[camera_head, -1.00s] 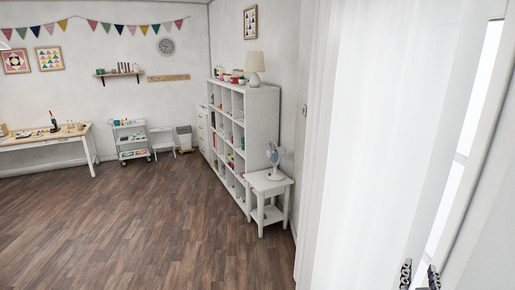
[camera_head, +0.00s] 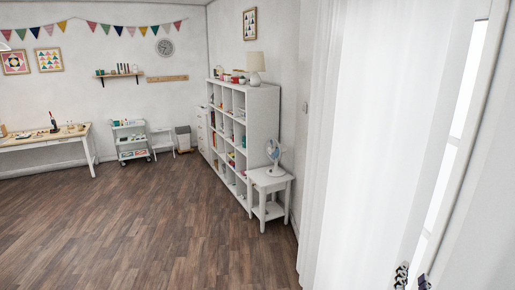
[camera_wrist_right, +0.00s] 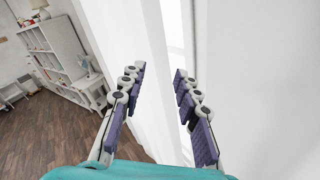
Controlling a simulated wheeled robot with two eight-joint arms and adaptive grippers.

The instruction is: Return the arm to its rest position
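My right gripper (camera_head: 412,278) shows at the bottom right of the head view, only its fingertips in frame, in front of the white curtain. In the right wrist view, my right gripper (camera_wrist_right: 160,85) has its two purple-padded fingers spread apart with nothing between them. Behind the fingers are the curtain (camera_wrist_right: 128,30) and a bright window gap. Whether a finger touches the curtain I cannot tell. My left gripper is in neither view.
The curtain (camera_head: 370,130) and window frame (camera_head: 462,150) stand close on the right. A small side table (camera_head: 268,182) with a fan (camera_head: 274,155) stands by a white shelf unit (camera_head: 262,120). A worktable (camera_head: 45,142) and cart (camera_head: 131,140) are far left. The wooden floor (camera_head: 150,225) is clear.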

